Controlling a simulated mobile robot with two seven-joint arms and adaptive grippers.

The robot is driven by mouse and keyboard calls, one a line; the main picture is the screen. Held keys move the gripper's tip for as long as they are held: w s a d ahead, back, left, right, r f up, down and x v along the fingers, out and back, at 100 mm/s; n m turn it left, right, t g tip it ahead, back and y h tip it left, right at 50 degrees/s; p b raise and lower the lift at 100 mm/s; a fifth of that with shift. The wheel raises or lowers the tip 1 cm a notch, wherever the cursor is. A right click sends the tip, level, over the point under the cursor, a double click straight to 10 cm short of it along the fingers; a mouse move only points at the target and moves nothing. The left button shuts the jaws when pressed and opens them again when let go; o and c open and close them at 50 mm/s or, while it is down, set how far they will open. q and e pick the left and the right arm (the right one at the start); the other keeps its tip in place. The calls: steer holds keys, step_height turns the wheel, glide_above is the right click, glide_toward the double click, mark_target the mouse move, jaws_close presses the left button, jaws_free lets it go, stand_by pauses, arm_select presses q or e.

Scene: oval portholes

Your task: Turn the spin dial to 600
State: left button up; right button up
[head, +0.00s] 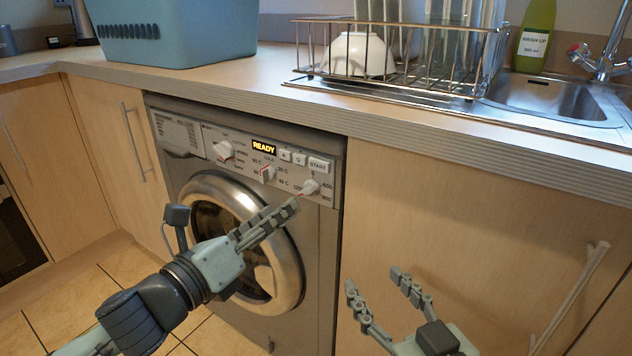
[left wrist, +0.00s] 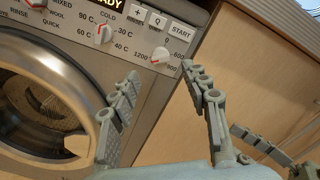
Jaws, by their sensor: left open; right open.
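The spin dial (head: 309,187) is a small white knob at the right end of the washing machine's control panel. It also shows in the left wrist view (left wrist: 160,54), ringed by 0, 600, 900 and 1200. Its red mark appears to face lower left, towards 1200. My left gripper (head: 292,206) is open and empty just below the dial in the head view. In the left wrist view its fingertips (left wrist: 160,72) are spread to either side below the dial, apparently not touching it. My right gripper (head: 373,278) is open and empty before the cupboard door at lower right.
A temperature dial (head: 267,172) and a programme dial (head: 223,150) sit left of the spin dial. The START button (head: 318,164) is just above it, and the display (head: 263,148) reads READY. The worktop edge (head: 400,130) overhangs the panel. The round door (head: 285,265) is shut.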

mark_target(303, 191)
arm_select(q)
steer(key=shift+x, duration=3.85)
jaws_close()
